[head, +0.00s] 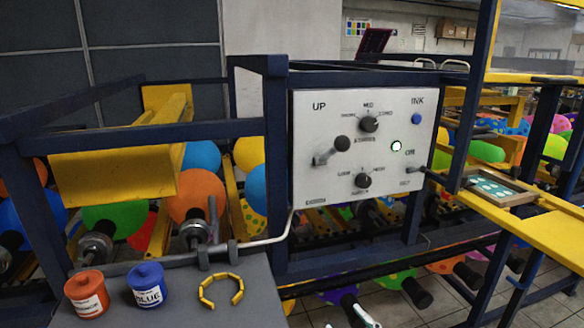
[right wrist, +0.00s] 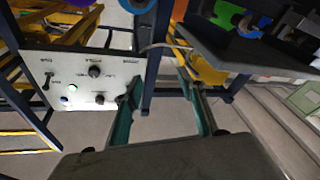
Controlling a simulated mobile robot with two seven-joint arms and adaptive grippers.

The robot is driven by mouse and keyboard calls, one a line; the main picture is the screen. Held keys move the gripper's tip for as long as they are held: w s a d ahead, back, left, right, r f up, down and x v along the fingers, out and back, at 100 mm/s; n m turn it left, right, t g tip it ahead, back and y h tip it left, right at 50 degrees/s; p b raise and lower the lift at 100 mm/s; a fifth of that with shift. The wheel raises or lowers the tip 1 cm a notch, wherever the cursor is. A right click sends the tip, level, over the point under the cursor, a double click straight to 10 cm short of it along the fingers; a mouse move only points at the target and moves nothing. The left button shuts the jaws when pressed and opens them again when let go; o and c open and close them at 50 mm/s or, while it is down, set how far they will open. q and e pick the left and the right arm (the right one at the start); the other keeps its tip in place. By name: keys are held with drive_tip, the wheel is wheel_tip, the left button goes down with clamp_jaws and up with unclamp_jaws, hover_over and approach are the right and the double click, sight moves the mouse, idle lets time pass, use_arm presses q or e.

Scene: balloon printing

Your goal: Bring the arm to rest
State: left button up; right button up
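My right gripper (right wrist: 163,88) shows in the right wrist view with its two teal fingers spread apart and nothing between them. The white control panel (head: 310,195) stands upright in the middle of the head view, with black knobs, a lever (head: 332,151), a blue button (head: 416,118) and a lit button (head: 395,146). The panel also shows in the right wrist view (right wrist: 70,75), left of the fingers; whether the left finger touches it I cannot tell. A small pale green and white part at the bottom of the head view may belong to my right gripper. My left gripper is not in view.
Blue frame bars and yellow rails surround the panel. Several colored balloons sit behind. A framed plate (head: 495,188) lies at right.

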drive_tip(key=s+d+f+m+g+h, duration=0.2)
drive_tip(key=s+f, duration=0.3)
drive_tip(key=f, duration=0.4)
drive_tip(key=s+d+f+m+g+h, duration=0.2)
drive_tip(key=s+d+f, duration=0.3)
drive_tip(key=f, duration=0.5)
drive_tip(key=s+d+f+m+g+h, duration=0.2)
drive_tip(key=s+f, duration=0.4)
drive_tip(key=f, duration=0.4)
drive_tip(key=shift+d+m+g+h, duration=0.45)
drive_tip(key=shift+d+h, duration=0.3)
drive_tip(key=shift+h, duration=0.25)
drive_tip(key=c, duration=0.4)
drive_tip(key=shift+o, duration=0.2)
